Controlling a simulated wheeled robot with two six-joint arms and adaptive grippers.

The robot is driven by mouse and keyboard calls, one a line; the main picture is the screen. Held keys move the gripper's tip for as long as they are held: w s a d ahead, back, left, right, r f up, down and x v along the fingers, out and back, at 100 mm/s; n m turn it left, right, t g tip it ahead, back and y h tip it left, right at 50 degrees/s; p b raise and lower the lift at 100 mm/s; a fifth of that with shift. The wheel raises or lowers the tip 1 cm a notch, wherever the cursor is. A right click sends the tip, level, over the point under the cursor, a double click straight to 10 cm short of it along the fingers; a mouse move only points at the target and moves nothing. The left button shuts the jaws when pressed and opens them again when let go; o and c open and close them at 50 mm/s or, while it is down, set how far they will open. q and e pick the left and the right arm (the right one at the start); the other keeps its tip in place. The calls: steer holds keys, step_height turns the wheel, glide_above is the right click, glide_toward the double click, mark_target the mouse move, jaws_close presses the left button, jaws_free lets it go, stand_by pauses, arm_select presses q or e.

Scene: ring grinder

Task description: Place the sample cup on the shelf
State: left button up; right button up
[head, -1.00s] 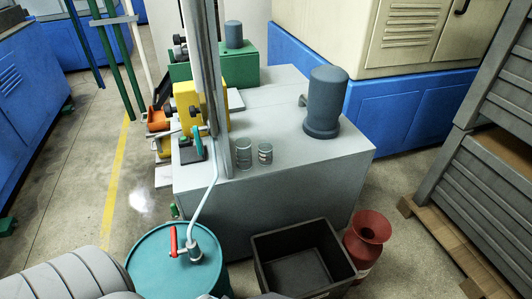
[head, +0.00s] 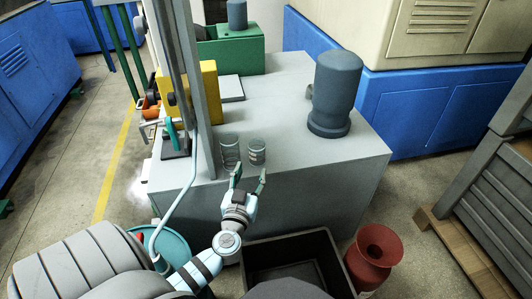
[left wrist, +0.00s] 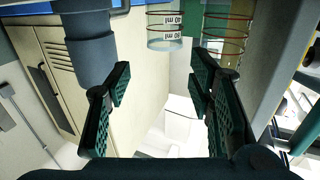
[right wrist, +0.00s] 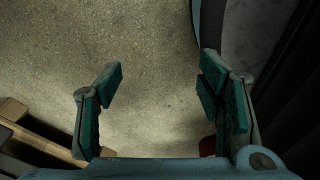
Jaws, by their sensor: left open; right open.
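Two small clear sample cups with marked walls stand side by side on the grey bench top (head: 285,120): a left cup (head: 230,153) and a right cup (head: 257,151). My left gripper (head: 249,175) is open and empty just in front of them. In the left wrist view, whose picture is upside down, the right cup (left wrist: 165,30) lies beyond the gap between the fingers (left wrist: 160,85). The left cup (left wrist: 226,35) shows beyond the other finger. My right gripper (right wrist: 162,90) is open and empty over bare floor. I cannot make out a shelf.
A grey-blue cylinder (head: 336,95) stands on the bench right of the cups. A grey post (head: 203,90) rises close left of them. Below are a black bin (head: 330,245), a red can (head: 372,258) and a teal drum (head: 172,250). A grey crate stack (head: 500,185) stands right.

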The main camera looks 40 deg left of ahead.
arm_select(q)
steer(key=x, duration=0.7)
steer(key=shift+s+a+r, duration=0.15)
steer(key=shift+a+r, duration=0.1)
steer(key=x, duration=0.5)
steer(key=shift+w+a+f, duration=0.2)
steer(key=shift+w+f, duration=0.1)
steer(key=shift+w, duration=0.05)
steer(key=c, duration=0.7)
arm_select(e)
steer(key=shift+s+f, duration=0.15)
steer(key=shift+s, duration=0.4)
arm_select(q)
steer(key=shift+s+r, duration=0.1)
step_height(320, 180, up, 15)
steer(key=p, duration=0.9)
step_height(320, 180, up, 13)
steer(key=p, duration=0.5)
glide_above(255, 151)
steer(key=x, duration=0.2)
steer(key=shift+w, duration=0.3)
arm_select(e)
step_height(255, 151, up, 14)
steer(key=s+a, duration=0.1)
steer(key=shift+a+r, duration=0.2)
